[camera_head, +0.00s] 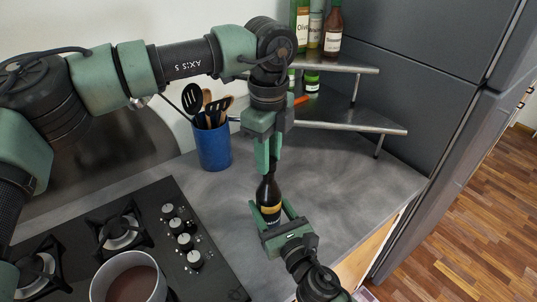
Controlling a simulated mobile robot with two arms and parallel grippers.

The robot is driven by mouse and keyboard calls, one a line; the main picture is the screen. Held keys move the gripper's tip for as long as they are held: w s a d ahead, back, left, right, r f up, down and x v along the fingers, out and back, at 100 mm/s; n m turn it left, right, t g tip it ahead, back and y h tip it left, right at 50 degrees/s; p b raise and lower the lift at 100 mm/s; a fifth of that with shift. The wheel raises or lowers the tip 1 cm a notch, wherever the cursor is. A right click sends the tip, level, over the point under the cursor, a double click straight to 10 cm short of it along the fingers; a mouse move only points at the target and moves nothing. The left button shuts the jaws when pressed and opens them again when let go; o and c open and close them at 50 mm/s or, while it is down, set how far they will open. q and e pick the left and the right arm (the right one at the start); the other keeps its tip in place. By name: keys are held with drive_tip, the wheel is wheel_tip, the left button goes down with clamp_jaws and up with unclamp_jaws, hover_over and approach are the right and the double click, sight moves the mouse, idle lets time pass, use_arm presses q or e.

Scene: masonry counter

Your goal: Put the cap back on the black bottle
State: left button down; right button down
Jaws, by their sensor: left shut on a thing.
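The black bottle (269,196) stands upright on the grey counter and has a pale gold label low on its body. My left gripper (267,163) points straight down over the top of the bottle, with its green fingers shut at the neck's upper end. The cap is hidden between these fingers, and I cannot tell whether it touches the bottle mouth. My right gripper (270,208) reaches in from the front, low down, with one finger on each side of the bottle's lower body. I cannot tell whether these fingers press on the glass.
A blue utensil holder (212,146) stands behind, to the left. A stove (132,240) with a pot (128,279) is at the left. A corner shelf (350,127) with several bottles is behind, to the right. The counter (345,180) right of the bottle is clear.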

use_arm(q)
drive_tip(key=m, duration=0.9)
drive_tip(key=shift+m, duration=0.3)
drive_tip(key=m, duration=0.4)
drive_tip(key=shift+m, duration=0.3)
drive_tip(key=m, duration=0.6)
drive_tip(key=shift+m, duration=0.4)
drive_tip(key=m, duration=0.6)
drive_tip(key=shift+f+m, duration=0.1)
drive_tip(key=shift+m, duration=0.3)
drive_tip(key=m, duration=0.4)
drive_tip(key=shift+m, duration=0.3)
drive_tip(key=m, duration=0.6)
drive_tip(key=shift+m, duration=0.3)
drive_tip(key=m, duration=0.4)
drive_tip(key=shift+m, duration=0.4)
drive_tip(key=c, duration=1)
unclamp_jaws()
